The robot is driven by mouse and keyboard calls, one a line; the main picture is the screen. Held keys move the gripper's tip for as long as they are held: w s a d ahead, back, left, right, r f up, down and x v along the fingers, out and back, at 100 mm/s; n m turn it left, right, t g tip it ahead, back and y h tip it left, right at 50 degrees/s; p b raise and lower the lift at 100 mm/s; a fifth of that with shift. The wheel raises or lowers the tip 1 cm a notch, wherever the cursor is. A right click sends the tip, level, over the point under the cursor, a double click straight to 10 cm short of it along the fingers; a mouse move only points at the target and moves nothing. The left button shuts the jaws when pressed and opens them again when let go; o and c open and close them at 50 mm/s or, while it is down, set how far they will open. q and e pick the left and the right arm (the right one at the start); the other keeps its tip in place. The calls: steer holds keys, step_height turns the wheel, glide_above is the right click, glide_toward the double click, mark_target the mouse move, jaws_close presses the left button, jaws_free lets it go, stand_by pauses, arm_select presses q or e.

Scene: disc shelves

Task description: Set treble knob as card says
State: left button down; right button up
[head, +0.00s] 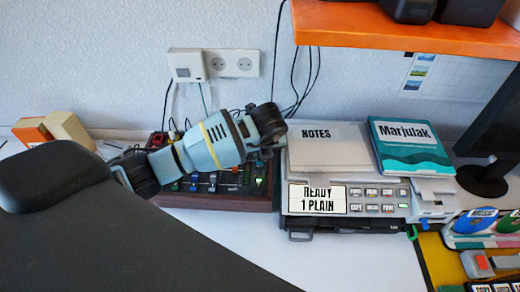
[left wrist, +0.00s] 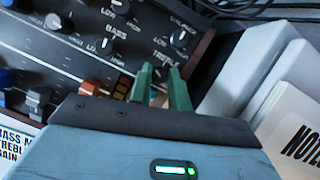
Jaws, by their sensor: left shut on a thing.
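The mixer (head: 225,203) is a dark panel in a red-brown frame, partly covered by my left arm in the head view. In the left wrist view, the TREBLE label shows above the treble knob (left wrist: 159,73), which is mostly hidden between the green fingers. My left gripper (left wrist: 162,82) is shut on that knob. The knob's pointer cannot be made out. A bass knob (left wrist: 107,47) sits to its left. A white card (left wrist: 14,146) at the lower left reads "BASS", "TREBLE", "GAIN", cut off by the frame edge, so its settings are not readable. My right gripper is not in view.
Right of the mixer stands a printer (head: 385,208) reading "READY 1 PLAIN", with a NOTES pad (head: 330,155) and a teal Marjulak book (head: 410,148) on top. An orange shelf (head: 400,38) hangs above. Sliders (left wrist: 38,98) lie near the gripper. White desk in front is clear.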

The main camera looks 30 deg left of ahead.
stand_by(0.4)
arm_select(q)
steer(key=c, duration=1.3)
jaws_free()
